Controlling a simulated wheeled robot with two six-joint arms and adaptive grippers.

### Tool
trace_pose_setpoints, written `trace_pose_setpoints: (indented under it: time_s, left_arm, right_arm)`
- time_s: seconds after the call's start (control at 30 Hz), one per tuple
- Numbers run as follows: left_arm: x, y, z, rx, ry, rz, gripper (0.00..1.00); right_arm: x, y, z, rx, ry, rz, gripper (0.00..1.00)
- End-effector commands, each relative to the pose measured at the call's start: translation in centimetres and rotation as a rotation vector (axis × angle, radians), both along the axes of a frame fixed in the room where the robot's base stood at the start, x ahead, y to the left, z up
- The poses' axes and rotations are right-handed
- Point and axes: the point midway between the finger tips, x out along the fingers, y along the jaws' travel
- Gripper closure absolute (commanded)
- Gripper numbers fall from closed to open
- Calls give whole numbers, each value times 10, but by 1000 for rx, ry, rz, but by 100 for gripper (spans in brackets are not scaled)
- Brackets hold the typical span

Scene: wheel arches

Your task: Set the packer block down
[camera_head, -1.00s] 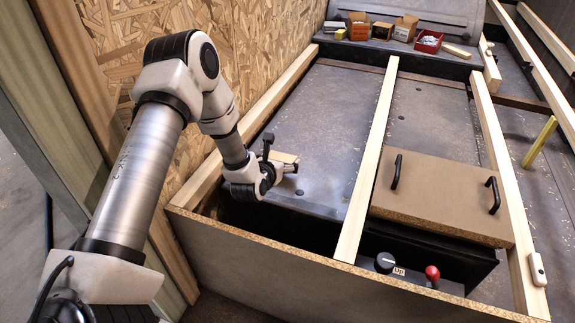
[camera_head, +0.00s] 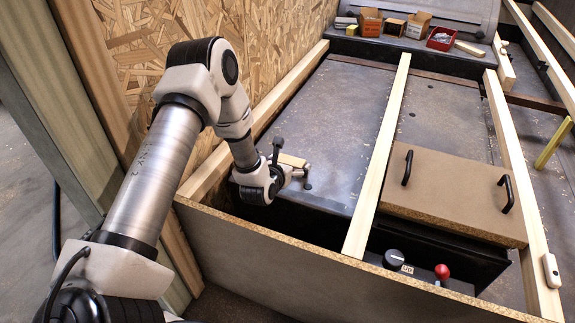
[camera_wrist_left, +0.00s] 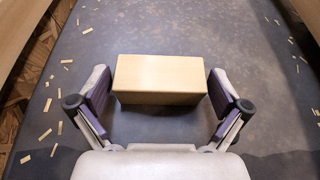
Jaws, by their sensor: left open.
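The packer block (camera_wrist_left: 160,77) is a pale wooden block. In the left wrist view it lies between the spread fingers of my left gripper (camera_wrist_left: 161,100), with a gap at each side, over the dark grey metal surface (camera_wrist_left: 265,70). In the head view the block (camera_head: 292,160) shows just beyond my left gripper (camera_head: 290,168), partly hidden by it. A dark shadow lies against the block's near side. My left gripper is open. My right gripper is not in view.
A long timber rail (camera_head: 381,150) runs to the right of my left gripper, and a front board (camera_head: 330,262) stands nearer. A handled panel (camera_head: 450,190) lies further right. An OSB wall (camera_head: 270,50) rises at left. Small boxes (camera_head: 393,28) and a red bin (camera_head: 441,39) stand at the back.

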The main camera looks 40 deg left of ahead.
Motion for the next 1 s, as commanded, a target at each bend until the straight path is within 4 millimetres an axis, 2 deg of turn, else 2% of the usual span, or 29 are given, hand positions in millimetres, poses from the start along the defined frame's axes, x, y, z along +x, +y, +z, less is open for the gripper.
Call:
trace_pose_setpoints:
  time_s: [0.07,0.17,0.4,0.53,0.7,1.0]
  left_arm:
    - [-2,0,6,0,1,0,0]
    - [-18,-4,13,-3,2,1,0]
    - [-75,-18,38,-3,2,1,0]
    - [-98,-24,46,-2,3,-1,0]
    - [-108,-26,49,-1,0,1,0]
    - [-108,-26,48,0,-1,0,0]
  right_arm:
    - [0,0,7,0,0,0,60]
    - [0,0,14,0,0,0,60]
    - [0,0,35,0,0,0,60]
    - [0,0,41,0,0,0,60]
    - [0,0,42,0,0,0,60]
    - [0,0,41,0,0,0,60]
